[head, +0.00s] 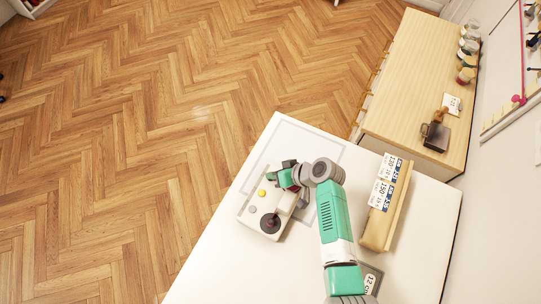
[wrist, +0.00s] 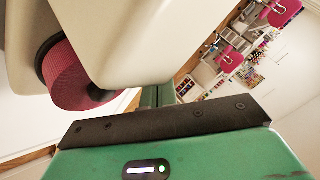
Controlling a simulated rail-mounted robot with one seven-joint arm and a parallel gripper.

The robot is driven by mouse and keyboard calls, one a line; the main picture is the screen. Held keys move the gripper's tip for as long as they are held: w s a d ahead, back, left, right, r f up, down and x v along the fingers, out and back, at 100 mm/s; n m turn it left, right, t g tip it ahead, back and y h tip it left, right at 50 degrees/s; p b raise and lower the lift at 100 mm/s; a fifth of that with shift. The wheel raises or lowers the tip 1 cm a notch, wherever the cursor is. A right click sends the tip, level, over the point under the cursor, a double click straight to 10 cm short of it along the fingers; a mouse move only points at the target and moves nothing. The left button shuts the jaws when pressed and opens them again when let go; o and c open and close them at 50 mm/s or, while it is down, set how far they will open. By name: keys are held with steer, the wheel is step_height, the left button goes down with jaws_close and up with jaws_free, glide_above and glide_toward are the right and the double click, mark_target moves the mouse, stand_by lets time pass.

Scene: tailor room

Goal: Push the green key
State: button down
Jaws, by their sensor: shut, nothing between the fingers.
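A cream control box (head: 246,220) lies on the white table in the head view. It has a yellow key (head: 262,192), a grey key (head: 252,208) and a dark round joystick base (head: 270,223). My gripper (head: 271,176) is over the box's upper end, beyond the yellow key. It is shut and empty; its fingers show narrowly in the wrist view (wrist: 158,96). Whether my fingers touch the box is unclear.
The white table (head: 220,257) has bare room left of the box. A wooden holder (head: 384,217) with labelled cards stands right of my arm. A wooden cabinet (head: 415,55) carries jars and a dark block. A large cream shape and a crimson ribbed cylinder (wrist: 75,75) fill the upper-left wrist view.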

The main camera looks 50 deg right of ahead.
stand_by(0.4)
steer(key=shift+r+p, duration=0.3)
steer(key=shift+r, duration=0.2)
step_height(320, 180, up, 6)
steer(key=p, duration=0.5)
stand_by(0.6)
